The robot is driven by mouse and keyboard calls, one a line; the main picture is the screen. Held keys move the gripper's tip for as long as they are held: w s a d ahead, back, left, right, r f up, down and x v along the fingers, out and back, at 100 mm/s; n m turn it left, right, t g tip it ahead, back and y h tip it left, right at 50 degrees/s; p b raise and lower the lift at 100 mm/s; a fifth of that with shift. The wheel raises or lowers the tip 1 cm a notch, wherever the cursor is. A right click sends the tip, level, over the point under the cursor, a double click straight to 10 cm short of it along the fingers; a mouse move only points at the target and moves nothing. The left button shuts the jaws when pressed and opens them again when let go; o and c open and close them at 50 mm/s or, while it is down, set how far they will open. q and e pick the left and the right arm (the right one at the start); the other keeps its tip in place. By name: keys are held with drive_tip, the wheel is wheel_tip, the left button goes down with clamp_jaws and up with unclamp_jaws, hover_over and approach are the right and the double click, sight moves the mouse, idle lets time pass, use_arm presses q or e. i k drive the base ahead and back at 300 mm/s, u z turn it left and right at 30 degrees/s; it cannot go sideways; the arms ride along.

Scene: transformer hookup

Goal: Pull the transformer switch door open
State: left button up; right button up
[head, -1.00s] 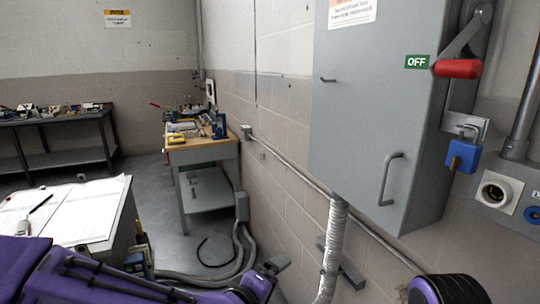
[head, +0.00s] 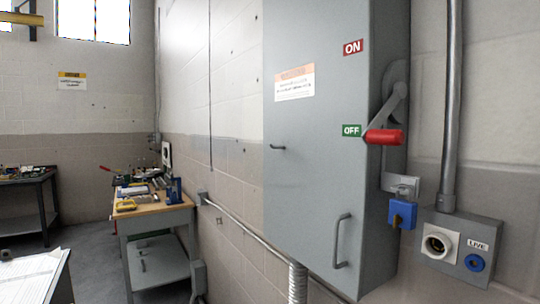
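The transformer switch door (head: 310,140) is the grey front panel of a wall-mounted cabinet, and it looks closed. Its handle (head: 342,242) is a grey metal bar low on the right part of the door. The switch lever with a red grip (head: 384,136) on the cabinet's right side points at the green OFF label (head: 351,130). A blue padlock (head: 402,213) hangs below it on a metal hasp (head: 400,185). Neither of my grippers is in view.
A grey box marked LIVE (head: 461,247), with a white socket and a blue socket, is on the wall right of the cabinet, under a vertical conduit (head: 452,100). A wooden-topped workbench (head: 150,222) with tools stands left. A white-topped table (head: 30,280) is at lower left.

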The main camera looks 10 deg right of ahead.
sight(318, 55)
drive_tip(key=k, duration=0.5)
drive_tip(key=u, duration=0.65)
drive_tip(key=i, duration=0.8)
drive_tip(key=z, duration=1.7)
